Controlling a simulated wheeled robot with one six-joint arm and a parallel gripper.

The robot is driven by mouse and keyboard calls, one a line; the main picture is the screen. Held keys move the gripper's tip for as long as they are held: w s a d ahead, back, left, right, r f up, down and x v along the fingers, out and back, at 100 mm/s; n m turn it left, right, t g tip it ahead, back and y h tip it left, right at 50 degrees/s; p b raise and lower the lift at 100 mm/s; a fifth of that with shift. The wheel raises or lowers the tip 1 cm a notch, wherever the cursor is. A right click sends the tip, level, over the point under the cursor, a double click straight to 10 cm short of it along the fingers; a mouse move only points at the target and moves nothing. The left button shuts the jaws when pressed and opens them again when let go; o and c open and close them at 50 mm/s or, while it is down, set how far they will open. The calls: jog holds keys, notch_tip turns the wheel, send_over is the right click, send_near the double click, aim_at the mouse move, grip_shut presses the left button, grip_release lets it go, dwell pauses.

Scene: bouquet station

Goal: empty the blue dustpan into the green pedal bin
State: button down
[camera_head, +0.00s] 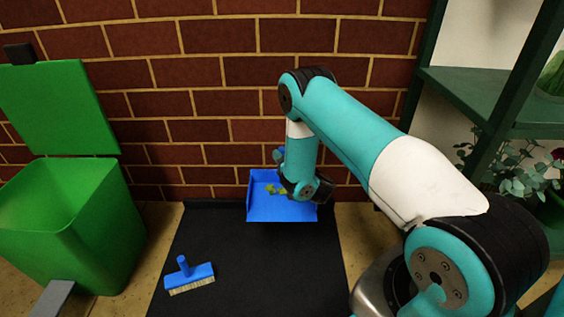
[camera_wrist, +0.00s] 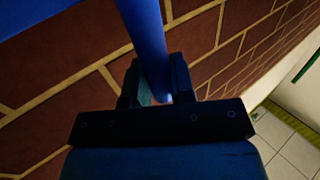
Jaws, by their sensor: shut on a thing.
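The blue dustpan (camera_head: 262,208) is in the middle of the head view, in front of the brick wall and over the far end of the black mat. Some yellow-green bits (camera_head: 276,189) lie in it. My gripper (camera_wrist: 155,90) is shut on the dustpan's blue handle (camera_wrist: 145,35) in the wrist view. In the head view my arm hides most of the grip. The green pedal bin (camera_head: 60,215) stands at the left with its lid (camera_head: 58,108) raised and its top open. Its inside looks empty as far as I see. The grey pedal (camera_head: 52,298) is at its front.
A blue brush (camera_head: 190,277) rests on the black mat (camera_head: 262,280) at the front left. The brick wall (camera_head: 200,75) is close behind the dustpan. A dark green shelf (camera_head: 480,95) with plants (camera_head: 500,178) stands at the right.

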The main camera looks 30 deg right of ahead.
aim_at(282, 146)
notch_tip(282, 146, up, 6)
jog(key=p, duration=0.2)
jog(key=shift+f+p, duration=0.1)
jog(key=shift+p, duration=0.3)
notch_tip(282, 146, up, 9)
jog(key=p, duration=1)
jog(key=shift+r, duration=0.2)
dwell(1.2)
